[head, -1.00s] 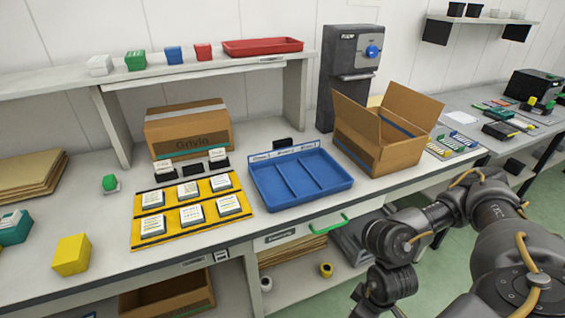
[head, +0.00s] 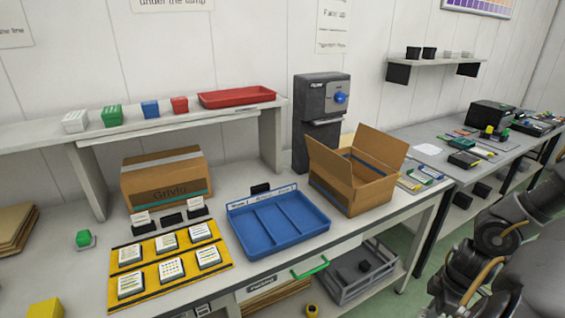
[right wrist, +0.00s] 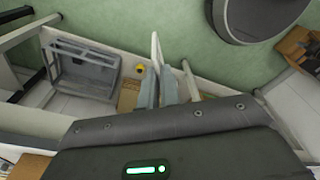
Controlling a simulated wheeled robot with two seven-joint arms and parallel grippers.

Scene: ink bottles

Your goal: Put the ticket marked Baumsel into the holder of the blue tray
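The blue tray (head: 283,240) sits on the bench with three long compartments and white labels along its back rim. A small black holder (head: 260,189) stands behind the tray's back edge; no ticket shows in it. Behind the yellow mat, a white ticket (head: 141,217) and another white ticket (head: 195,203) stand in small black stands, with a black stand (head: 171,219) between them. Their print is too small to read, so I cannot tell which says Baumsel. My right arm is at the lower right, off the bench. My right gripper (right wrist: 158,92) points toward the floor; its opening is unclear. My left gripper is out of view.
The yellow mat (head: 112,296) carries several white-topped blocks left of the tray. An open cardboard box (head: 345,185) stands right of the tray, and a closed box (head: 165,185) behind the mat. A grey crate (head: 362,275) is below.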

